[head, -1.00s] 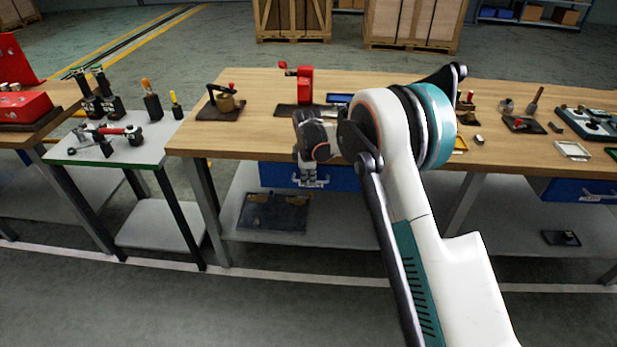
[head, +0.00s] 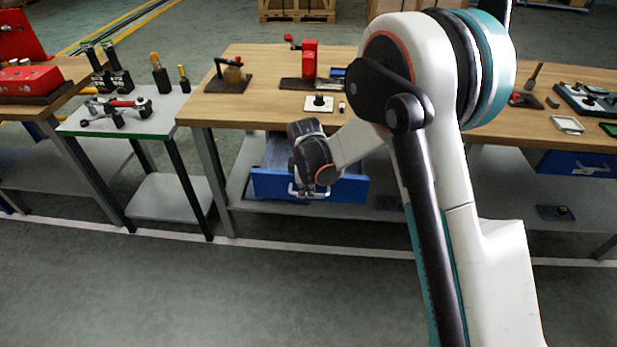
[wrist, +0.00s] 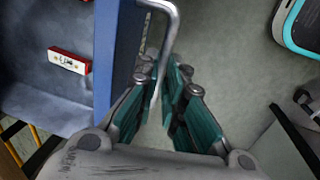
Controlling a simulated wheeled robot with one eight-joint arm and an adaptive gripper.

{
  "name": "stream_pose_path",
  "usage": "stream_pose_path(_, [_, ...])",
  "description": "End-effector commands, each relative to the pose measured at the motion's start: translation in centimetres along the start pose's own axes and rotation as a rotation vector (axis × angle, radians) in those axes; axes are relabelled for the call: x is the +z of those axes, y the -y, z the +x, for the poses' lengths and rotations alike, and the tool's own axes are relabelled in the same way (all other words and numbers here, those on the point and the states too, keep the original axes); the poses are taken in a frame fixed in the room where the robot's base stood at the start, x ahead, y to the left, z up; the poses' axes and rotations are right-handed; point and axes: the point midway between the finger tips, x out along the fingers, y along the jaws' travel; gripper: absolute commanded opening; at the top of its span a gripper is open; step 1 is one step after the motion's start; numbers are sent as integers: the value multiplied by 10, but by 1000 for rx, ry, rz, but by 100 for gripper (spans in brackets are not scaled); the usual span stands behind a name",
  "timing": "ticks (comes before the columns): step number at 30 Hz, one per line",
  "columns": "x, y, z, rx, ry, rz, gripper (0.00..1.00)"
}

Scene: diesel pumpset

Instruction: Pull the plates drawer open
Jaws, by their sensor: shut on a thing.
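The blue drawer (head: 268,185) under the middle workbench stands pulled out, with its inside partly showing behind the front. My gripper (head: 305,190) is at the drawer's front, on its metal bar handle. In the wrist view the drawer front (wrist: 121,50) runs up and down left of centre, and the handle (wrist: 168,50) reaches between the fingers. The teal-padded fingers of my gripper (wrist: 170,95) are shut on the handle. Inside the drawer lies a small red and white item (wrist: 69,61); the rest of the inside is partly out of view.
The wooden benchtop (head: 270,95) above holds a red press (head: 309,60) and small parts. A second blue drawer (head: 575,164) is at the right. A small side table (head: 120,118) stands left. The floor in front (head: 270,290) is clear.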

Motion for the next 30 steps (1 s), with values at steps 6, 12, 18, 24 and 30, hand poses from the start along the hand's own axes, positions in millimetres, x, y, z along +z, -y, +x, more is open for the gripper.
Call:
stream_pose_path(6, [0,21,-4,0,0,0,0])
stream_pose_path(12, [-1,26,-5,0,0,0,0])
stream_pose_path(18, [-1,26,-5,0,0,0,0])
stream_pose_path(24, [-1,26,-5,0,0,0,30])
stream_pose_path(30, [0,26,-5,0,0,0,30])
